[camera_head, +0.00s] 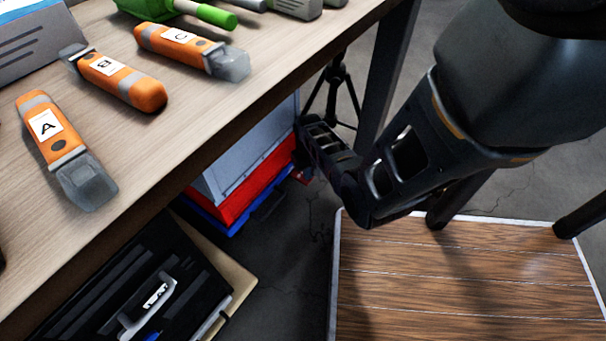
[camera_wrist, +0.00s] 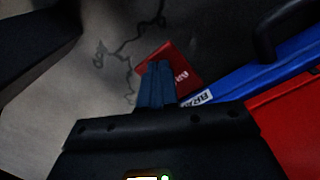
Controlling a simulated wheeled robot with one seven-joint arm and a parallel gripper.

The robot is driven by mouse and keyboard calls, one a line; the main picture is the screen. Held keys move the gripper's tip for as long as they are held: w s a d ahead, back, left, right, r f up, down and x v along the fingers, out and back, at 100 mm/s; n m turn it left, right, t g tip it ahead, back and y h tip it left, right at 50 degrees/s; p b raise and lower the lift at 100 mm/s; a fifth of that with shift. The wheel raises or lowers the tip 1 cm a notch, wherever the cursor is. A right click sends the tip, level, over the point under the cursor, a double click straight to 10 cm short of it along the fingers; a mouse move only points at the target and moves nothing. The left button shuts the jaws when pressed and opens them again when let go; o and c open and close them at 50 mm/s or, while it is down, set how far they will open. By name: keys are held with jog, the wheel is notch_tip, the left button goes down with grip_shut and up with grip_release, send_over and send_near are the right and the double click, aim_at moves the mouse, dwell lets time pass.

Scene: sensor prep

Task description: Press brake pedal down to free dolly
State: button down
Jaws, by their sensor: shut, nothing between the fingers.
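The brake pedal (camera_wrist: 182,68) is a small red plate with white lettering in the wrist view. A bit of red, probably the pedal, also shows beside the dolly in the head view (camera_head: 303,177). My gripper (camera_wrist: 159,68) is shut and empty, with its fingertips in front of the pedal's left part. I cannot tell whether they touch it. The blue dolly (camera_wrist: 240,82) is right of the fingers, with a partly hidden white label (camera_wrist: 196,98). In the head view the dolly (camera_head: 228,225) stands on the floor below the table.
A red crate (camera_head: 262,182) with a grey one (camera_head: 228,178) above it rests on the dolly. A wooden table (camera_head: 215,120) with orange lettered tools overhangs it. A dark table leg (camera_head: 385,75) stands near my arm. A wood-topped platform (camera_head: 470,285) is at lower right.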

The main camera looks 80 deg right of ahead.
jog(key=shift+f, duration=0.6)
notch_tip(320, 180, up, 8)
jog(key=p, duration=0.8)
jog(key=shift+r, duration=0.1)
dwell(0.7)
